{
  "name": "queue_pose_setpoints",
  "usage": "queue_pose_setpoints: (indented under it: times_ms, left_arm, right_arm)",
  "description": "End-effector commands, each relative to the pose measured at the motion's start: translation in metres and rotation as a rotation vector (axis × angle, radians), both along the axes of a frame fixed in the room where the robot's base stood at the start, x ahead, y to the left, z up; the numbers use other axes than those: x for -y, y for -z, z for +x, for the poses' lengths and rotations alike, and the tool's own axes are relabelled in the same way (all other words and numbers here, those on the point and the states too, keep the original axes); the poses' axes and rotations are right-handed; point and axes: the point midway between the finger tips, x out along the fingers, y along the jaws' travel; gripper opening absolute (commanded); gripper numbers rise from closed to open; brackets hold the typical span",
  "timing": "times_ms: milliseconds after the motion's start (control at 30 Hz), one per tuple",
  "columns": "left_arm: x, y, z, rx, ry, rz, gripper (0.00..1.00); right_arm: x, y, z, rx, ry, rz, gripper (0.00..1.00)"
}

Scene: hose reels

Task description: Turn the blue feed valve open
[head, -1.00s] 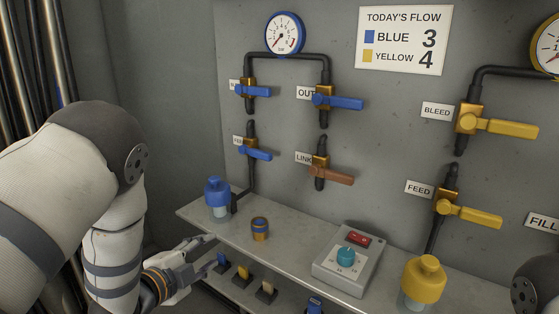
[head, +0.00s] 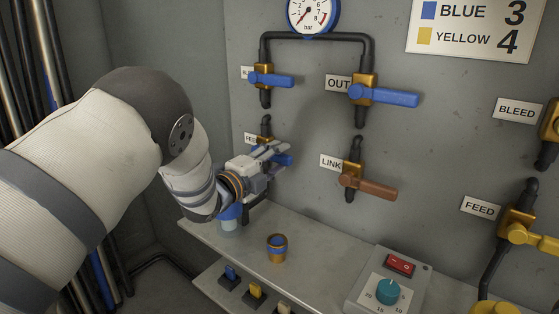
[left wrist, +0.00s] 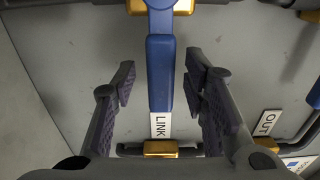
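The blue feed valve (head: 265,131) is on the wall at the left, below the upper-left blue valve. Its label is partly covered by my gripper, and the end of its blue lever (head: 284,161) shows beside my fingers. My left gripper (head: 276,157) is at this lever. In the left wrist view the blue lever (left wrist: 160,70) runs between my two spread fingers (left wrist: 160,88), with a gap on each side. The gripper is open around it. The lever sticks out sideways from its brass body, across the pipe. My right gripper is out of view.
The OUT valve (head: 364,90) and the LINK valve (head: 353,175) with its brown lever are to the right. The wall between the valves is clear.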

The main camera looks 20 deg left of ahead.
Motion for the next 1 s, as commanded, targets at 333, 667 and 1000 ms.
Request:
queue_pose_setpoints:
  times_ms: [333,667,1000]
  left_arm:
    - [0.004,-0.001,0.01,0.001,0.0,0.0,0.4]
    - [0.004,-0.001,0.01,0.001,0.0,0.0,0.0]
    - [0.004,-0.003,0.023,-0.02,0.0,-0.058,0.0]
  right_arm:
    - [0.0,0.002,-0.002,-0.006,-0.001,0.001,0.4]
    - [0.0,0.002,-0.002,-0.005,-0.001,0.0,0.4]
    - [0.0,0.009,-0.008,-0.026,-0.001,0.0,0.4]
